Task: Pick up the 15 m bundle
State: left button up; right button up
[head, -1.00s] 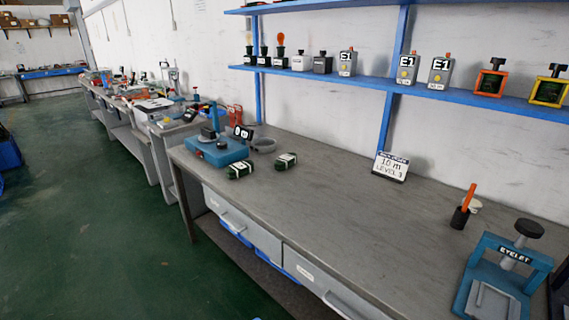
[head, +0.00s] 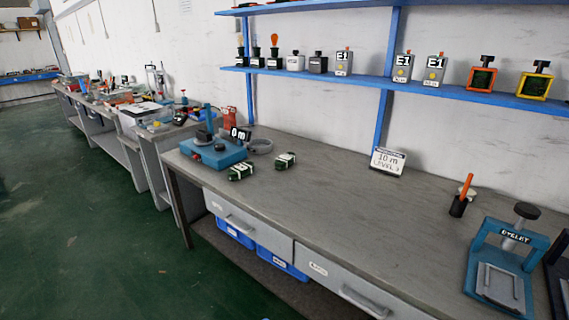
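Two dark green bundles with pale bands lie on the grey workbench, towards its left end. One bundle (head: 240,172) is at the front edge of the blue device. The other bundle (head: 285,160) lies a little to the right and farther back. Their labels are too small to read, so I cannot tell which is the 15 m one. Neither of my grippers shows in the head view.
A blue device (head: 217,154) with a "0 m" display and a grey round dish (head: 260,146) stand by the bundles. A "10 m" sign (head: 388,161) stands at the back. A blue eyelet press (head: 503,265) is at right. The bench middle is clear.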

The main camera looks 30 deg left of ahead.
aim_at(282, 162)
jog(key=k+j+z, duration=0.1)
jog(key=j, duration=0.3)
jog(key=k+j+z, duration=0.1)
jog(key=j, duration=0.25)
jog(key=k+j+z, duration=0.1)
jog(key=j, duration=0.25)
jog(key=k+j+z, duration=0.15)
jog(key=j, duration=0.25)
jog(key=k+j+z, duration=0.1)
jog(key=j, duration=0.2)
jog(key=j+z, duration=0.2)
jog(key=j, duration=0.55)
jog(key=j+z, duration=0.15)
jog(key=j, duration=0.55)
jog(key=k+j+z, duration=0.2)
jog(key=j, duration=0.55)
jog(key=j+z, duration=0.15)
jog(key=j, duration=0.55)
jog(key=j+z, duration=0.4)
jog(key=j, duration=1.05)
